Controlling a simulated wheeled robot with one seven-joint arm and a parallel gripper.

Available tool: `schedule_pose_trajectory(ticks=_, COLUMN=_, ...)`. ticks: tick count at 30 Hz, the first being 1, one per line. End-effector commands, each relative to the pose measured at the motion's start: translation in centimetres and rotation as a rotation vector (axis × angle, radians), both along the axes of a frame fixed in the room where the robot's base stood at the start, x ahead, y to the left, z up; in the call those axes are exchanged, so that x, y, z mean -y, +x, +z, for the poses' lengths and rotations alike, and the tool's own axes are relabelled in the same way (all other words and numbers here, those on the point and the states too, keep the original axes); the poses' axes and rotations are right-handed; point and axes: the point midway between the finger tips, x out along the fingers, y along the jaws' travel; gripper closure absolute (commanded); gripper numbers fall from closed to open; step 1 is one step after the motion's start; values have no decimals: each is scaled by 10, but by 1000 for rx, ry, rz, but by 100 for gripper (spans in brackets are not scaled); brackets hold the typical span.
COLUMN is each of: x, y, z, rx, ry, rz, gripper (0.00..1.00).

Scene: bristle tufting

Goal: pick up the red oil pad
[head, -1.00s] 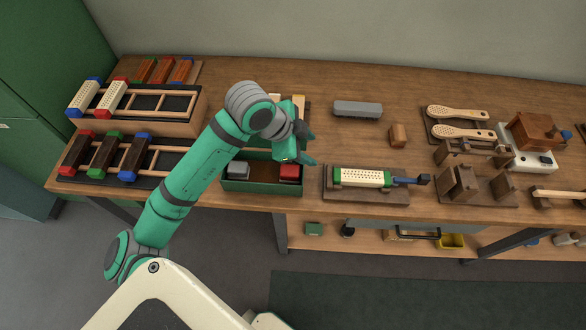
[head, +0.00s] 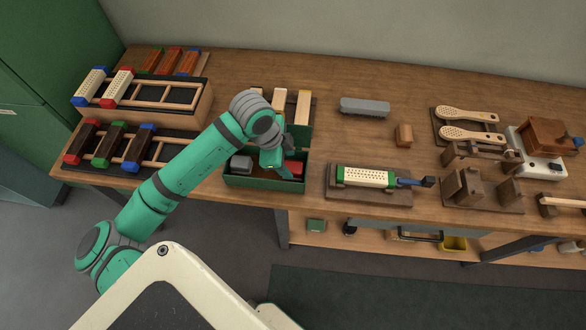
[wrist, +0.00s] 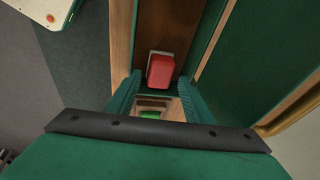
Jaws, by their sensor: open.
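The red oil pad (head: 294,168) lies at the right end of a dark green open box (head: 262,183) on the bench. In the head view my gripper partly covers it. My gripper (head: 284,168) points down over the box, just left of the pad. In the wrist view the red pad (wrist: 161,69) shows beyond the spread fingertips of the gripper (wrist: 158,84), near the middle. The fingers are apart with nothing held. I cannot tell whether they touch the pad.
A grey block (head: 241,163) sits at the box's left end. The box walls stand close around my gripper. Behind it is a rack with light wooden pieces (head: 302,106). To the right, a cream brush block (head: 365,177) rests on a wooden fixture. Brush racks (head: 112,147) stand at the left.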

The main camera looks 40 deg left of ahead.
Motion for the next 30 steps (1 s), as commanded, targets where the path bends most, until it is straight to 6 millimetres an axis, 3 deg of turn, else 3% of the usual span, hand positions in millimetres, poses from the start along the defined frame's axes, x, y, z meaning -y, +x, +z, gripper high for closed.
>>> schedule_pose_trajectory(ticks=7, x=5, y=9, z=-31, rx=0, ry=0, rz=1, gripper=52)
schedule_pose_trajectory(ticks=17, x=6, y=11, z=-37, rx=0, ry=0, rz=1, gripper=52)
schedule_pose_trajectory(ticks=21, x=6, y=11, z=-37, rx=0, ry=0, rz=0, gripper=85)
schedule_pose_trajectory(ticks=30, x=6, y=11, z=-37, rx=0, ry=0, rz=0, gripper=87)
